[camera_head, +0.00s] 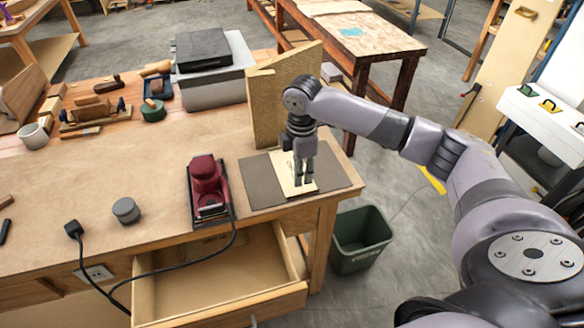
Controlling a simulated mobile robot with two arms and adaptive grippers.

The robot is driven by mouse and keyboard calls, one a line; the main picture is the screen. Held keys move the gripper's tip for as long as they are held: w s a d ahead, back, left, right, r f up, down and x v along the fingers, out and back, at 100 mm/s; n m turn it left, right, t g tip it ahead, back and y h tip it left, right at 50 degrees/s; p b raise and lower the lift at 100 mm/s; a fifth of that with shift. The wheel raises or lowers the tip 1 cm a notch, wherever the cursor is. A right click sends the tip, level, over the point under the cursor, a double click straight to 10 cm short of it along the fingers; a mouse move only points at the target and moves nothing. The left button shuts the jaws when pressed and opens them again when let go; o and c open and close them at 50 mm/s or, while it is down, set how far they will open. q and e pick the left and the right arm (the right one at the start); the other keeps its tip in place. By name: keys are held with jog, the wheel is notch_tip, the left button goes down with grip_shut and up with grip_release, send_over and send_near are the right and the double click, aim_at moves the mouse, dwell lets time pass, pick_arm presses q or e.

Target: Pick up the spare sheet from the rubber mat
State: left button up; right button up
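The spare sheet (285,172) is a thin, pale cream piece with a dark marking. It lies flat on the dark grey rubber mat (333,172) near the right end of the workbench. My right gripper (304,180) points straight down over the right part of the sheet and hides some of it. Its two fingers show a small gap between their tips, with nothing visibly held. The tips are at or close to the sheet; I cannot tell whether they touch it. My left gripper is not in view.
A tan upright board (266,108) stands just behind the mat. A red sander (208,188) with a cord sits left of the mat. An open drawer (220,290) juts out below the bench front. A green bin (361,240) stands on the floor to the right.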

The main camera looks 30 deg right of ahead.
aim_at(297, 195)
notch_tip(297, 195, down, 3)
jog(key=shift+r, duration=0.2)
jog(key=f, duration=0.1)
jog(key=f+p, duration=0.2)
jog(key=f, duration=0.1)
jog(key=shift+w+a, duration=0.1)
jog(key=shift+a, duration=0.25)
jog(key=shift+f, duration=0.55)
grip_shut()
